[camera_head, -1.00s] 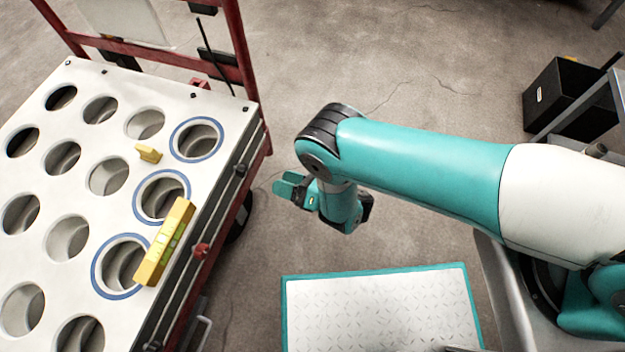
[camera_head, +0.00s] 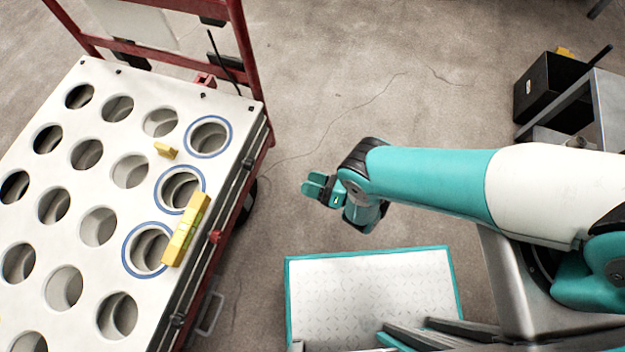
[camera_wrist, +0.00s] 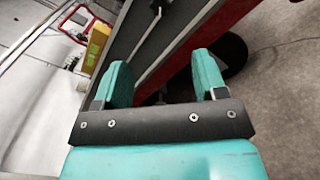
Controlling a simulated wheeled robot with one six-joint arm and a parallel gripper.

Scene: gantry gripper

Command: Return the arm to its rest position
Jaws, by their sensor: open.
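My gripper (camera_head: 318,187) hangs at the end of my teal and white arm, over the bare floor to the right of the white rack. In the wrist view my gripper (camera_wrist: 162,82) shows two teal fingers spread apart with nothing between them. Beyond the fingers lie the side of the rack cart and a dark wheel (camera_wrist: 228,55). My arm is bent, with its elbow above the floor and the gripper clear of the rack.
The white rack (camera_head: 108,238) with many round holes stands at left, on a red-framed cart. A yellow level (camera_head: 186,230) and a small yellow piece (camera_head: 165,151) lie on it. A teal-edged plate (camera_head: 370,290) is at the bottom. A black bin (camera_head: 550,92) stands at right.

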